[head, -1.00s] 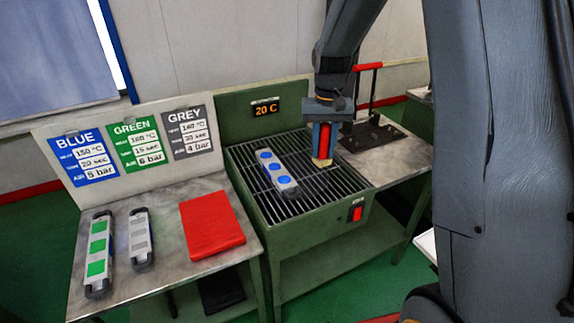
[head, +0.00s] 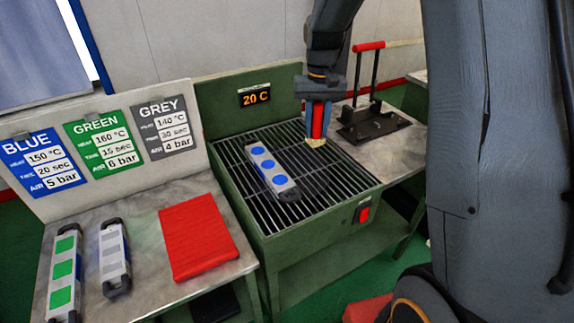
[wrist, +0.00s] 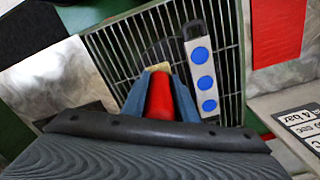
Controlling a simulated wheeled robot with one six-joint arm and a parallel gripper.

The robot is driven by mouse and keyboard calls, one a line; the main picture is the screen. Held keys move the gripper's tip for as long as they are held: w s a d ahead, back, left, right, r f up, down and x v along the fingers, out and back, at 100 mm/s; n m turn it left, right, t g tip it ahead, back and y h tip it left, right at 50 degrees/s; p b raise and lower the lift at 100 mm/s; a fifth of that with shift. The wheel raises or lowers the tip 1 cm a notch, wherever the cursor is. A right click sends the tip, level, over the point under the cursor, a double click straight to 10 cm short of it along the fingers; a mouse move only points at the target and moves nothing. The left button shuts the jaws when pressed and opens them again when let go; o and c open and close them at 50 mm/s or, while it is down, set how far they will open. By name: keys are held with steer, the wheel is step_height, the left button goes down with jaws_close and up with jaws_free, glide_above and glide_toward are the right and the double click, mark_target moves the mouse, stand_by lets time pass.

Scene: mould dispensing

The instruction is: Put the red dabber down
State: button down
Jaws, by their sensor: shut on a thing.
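The red dabber (head: 317,121) is held upright between the blue fingers of my gripper (head: 318,118), its pale tip (head: 316,142) pointing down. It hangs above the right rear part of the heater's grille (head: 345,172); whether the tip touches the bars I cannot tell. In the wrist view the red dabber (wrist: 160,98) sits between the fingertips of my gripper (wrist: 160,88), over the same grille (wrist: 118,62). My gripper is shut on it. The mould with blue discs (head: 271,172) lies on the grille to its left.
A red mat (head: 197,238), a green-marked mould (head: 63,272) and a grey-marked mould (head: 114,257) lie on the left table. A black press with a red handle (head: 369,46) stands on the right table. The heater display (head: 255,96) reads 20 C.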

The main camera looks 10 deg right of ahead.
mark_target(313, 136)
steer(key=f+b, duration=0.1)
steer(key=w+f+b, duration=0.1)
steer(key=f, duration=0.1)
steer(key=w+f+b, duration=0.1)
steer(key=shift+f+b, duration=0.3)
steer(key=shift+b, duration=0.1)
step_height(313, 136, down, 10)
steer(key=p, duration=0.3)
steer(key=shift+a, duration=0.1)
steer(key=shift+f, duration=0.1)
steer(key=c, duration=1.4)
jaws_free()
